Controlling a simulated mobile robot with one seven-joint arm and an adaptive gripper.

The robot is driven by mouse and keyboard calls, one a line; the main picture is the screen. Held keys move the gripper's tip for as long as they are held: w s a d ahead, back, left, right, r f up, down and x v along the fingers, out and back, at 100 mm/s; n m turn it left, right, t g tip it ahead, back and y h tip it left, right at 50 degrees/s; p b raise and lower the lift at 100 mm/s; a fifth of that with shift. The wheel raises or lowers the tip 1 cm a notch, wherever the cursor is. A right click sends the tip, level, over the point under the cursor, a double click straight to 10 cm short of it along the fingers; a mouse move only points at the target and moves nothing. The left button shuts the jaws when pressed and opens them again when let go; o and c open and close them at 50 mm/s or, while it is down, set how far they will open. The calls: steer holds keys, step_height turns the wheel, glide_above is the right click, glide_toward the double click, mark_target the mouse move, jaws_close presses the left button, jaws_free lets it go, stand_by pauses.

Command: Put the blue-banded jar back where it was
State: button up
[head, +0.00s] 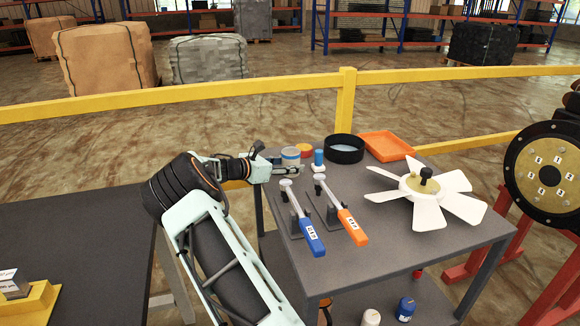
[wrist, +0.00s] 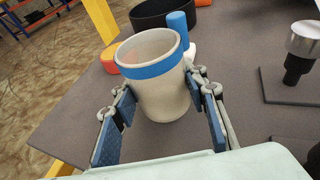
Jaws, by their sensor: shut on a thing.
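The blue-banded jar (head: 290,158) is pale grey with a blue band below its rim. It is at the far left part of the grey table (head: 385,240). In the wrist view the jar (wrist: 165,98) is upright and open-topped, and it looks empty. My gripper (head: 277,160) reaches in from the left and is shut on the jar. One finger is on each side of its body in the wrist view (wrist: 160,108). I cannot tell whether its base touches the table top.
An orange-topped container (head: 304,149), a small blue-topped item (head: 319,158) and a black round bin (head: 344,149) stand close behind and right. An orange tray (head: 387,146), two wrenches (head: 308,232) (head: 350,222) and a white fan (head: 428,190) occupy the table. A yellow rail (head: 345,100) runs behind.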

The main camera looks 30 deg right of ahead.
steer(key=o, duration=1.3)
steer(key=shift+f, duration=0.1)
steer(key=shift+a+r, duration=0.2)
steer(key=p+v, duration=0.1)
steer(key=v, duration=1)
steer(key=shift+s+a+p, duration=0.1)
steer(key=shift+a+p, duration=0.2)
